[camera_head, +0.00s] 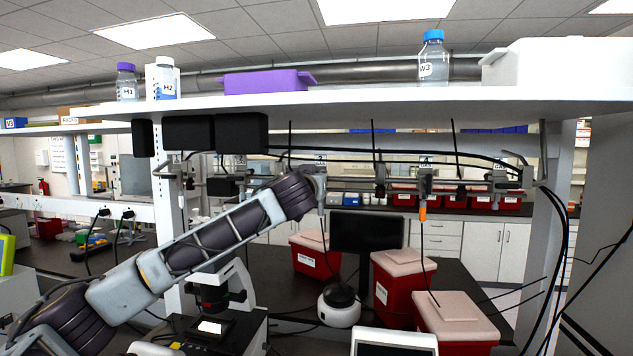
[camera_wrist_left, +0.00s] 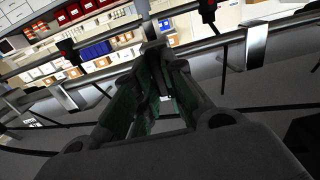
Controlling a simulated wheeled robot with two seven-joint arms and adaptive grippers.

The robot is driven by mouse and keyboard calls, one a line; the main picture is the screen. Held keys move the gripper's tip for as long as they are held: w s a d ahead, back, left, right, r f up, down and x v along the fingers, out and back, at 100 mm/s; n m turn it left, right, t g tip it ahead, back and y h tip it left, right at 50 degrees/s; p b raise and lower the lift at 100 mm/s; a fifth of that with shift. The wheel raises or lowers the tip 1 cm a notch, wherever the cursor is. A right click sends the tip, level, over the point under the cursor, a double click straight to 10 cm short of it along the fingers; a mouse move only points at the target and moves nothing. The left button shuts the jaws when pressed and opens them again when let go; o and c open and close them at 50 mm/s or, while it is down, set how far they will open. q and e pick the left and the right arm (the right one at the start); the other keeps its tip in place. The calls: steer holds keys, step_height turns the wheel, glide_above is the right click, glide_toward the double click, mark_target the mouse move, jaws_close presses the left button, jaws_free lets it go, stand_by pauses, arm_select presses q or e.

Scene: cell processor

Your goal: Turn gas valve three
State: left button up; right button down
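Gas valve three (camera_head: 321,182) hangs under the shelf on the pipe rail, below a small plate marked 3. My left arm reaches up from the lower left, and its wrist end covers part of this valve in the head view. My left gripper (camera_wrist_left: 155,60) shows in the wrist view, with its green-padded fingers narrowing toward the rail. A dark part lies between the fingers near the tips; I cannot tell whether they touch it. The valve handle is hidden. Valve four (camera_head: 425,185), with an orange tip, hangs to the right. My right gripper is not in view.
The shelf (camera_head: 400,103) spans above the rail, carrying bottles and a purple tray (camera_head: 266,81). Black hoses hang along the rail. Below are a microscope (camera_head: 215,290), a dark monitor (camera_head: 367,232) and red bins (camera_head: 398,290). Open air lies between the rail and the bench.

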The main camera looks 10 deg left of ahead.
arm_select(q)
steer(key=shift+f+m+b, duration=0.15)
steer(key=shift+m+b, duration=0.65)
steer(key=shift+b, duration=0.05)
jaws_close()
steer(key=shift+d+m, duration=0.1)
steer(key=shift+m, duration=0.8)
steer(key=shift+d+f+m+p, duration=0.1)
steer(key=shift+m+p, duration=0.35)
steer(key=shift+m, duration=3.15)
steer(key=shift+d+f+m+p, duration=0.1)
steer(key=shift+m+p, duration=0.3)
steer(key=shift+m, duration=3.2)
steer(key=o, duration=0.7)
jaws_free()
steer(key=shift+s, duration=0.15)
